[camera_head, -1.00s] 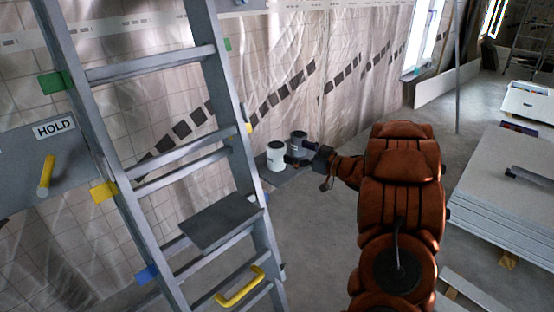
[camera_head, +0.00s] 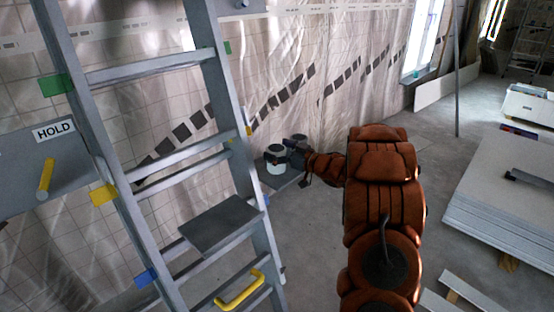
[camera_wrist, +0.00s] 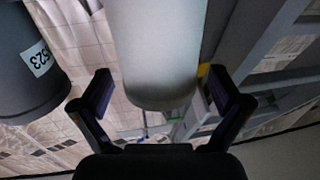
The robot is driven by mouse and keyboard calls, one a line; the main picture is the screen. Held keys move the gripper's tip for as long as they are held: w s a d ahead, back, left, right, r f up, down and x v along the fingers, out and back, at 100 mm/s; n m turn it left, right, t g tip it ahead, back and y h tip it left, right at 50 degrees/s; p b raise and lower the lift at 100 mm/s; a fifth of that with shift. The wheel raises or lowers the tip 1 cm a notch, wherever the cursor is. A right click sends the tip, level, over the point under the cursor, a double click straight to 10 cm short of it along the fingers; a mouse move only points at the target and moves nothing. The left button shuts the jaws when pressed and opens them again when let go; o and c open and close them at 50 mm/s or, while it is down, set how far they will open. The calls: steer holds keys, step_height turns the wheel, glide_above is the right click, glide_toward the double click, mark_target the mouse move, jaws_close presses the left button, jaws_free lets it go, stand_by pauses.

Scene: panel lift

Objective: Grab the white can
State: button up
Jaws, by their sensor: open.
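My gripper (camera_wrist: 160,95) is open there, one dark finger on each side. Whether a finger touches the can cannot be told.
A dark grey can (camera_wrist: 30,70) with a label reading 523 stands close beside the white can. A metal ladder (camera_head: 240,130) rises close on the left. Stacked panels (camera_head: 505,195) lie at the right. The floor (camera_head: 310,250) between is clear.

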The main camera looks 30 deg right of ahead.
steer(key=c, duration=1.4)
steer(key=shift+r, duration=0.1)
steer(key=shift+c, duration=0.2)
